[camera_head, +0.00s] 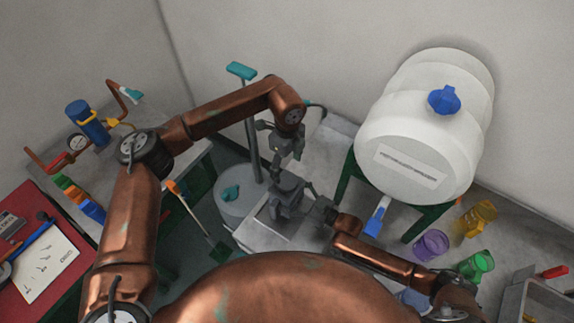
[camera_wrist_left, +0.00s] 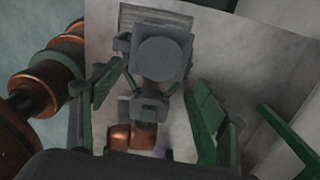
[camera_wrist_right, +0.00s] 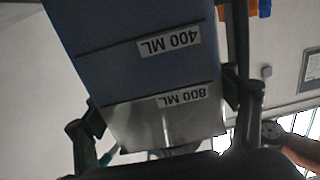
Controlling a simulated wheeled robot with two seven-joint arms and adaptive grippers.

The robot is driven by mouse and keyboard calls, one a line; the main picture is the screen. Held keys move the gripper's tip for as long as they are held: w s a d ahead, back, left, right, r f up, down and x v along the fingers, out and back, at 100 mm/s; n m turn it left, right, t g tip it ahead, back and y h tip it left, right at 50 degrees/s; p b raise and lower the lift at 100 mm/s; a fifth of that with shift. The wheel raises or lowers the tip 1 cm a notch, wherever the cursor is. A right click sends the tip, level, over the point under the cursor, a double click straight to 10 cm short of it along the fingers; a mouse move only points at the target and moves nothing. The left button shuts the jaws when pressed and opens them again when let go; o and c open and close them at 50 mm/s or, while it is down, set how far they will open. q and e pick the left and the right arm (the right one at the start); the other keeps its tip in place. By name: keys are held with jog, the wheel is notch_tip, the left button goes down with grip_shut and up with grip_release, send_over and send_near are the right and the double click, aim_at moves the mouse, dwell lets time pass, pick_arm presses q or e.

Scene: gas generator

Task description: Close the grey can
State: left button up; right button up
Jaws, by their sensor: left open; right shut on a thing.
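The grey can (camera_head: 287,192) is in the middle of the head view, above the grey bench. The left wrist view shows it from above as a square body with a round grey top part (camera_wrist_left: 162,60). I cannot tell whether this is a seated lid. My right gripper (camera_head: 312,210) is shut on the can from the right. In the right wrist view, the can's face (camera_wrist_right: 140,80) fills the space between the fingers, with upside-down "400 ML" and "800 ML" labels. My left gripper (camera_head: 290,152) is open above the can, pointing down, with its fingers apart.
A white tank (camera_head: 410,140) with a blue cap stands on a green frame at right. A light bucket (camera_head: 238,203) is left of the can. A red table (camera_head: 40,215) is at far left.

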aim_at(287, 180)
pick_arm(q)
jog(key=shift+n, duration=0.4)
jog(key=shift+f, duration=4)
jog(key=shift+c, duration=0.4)
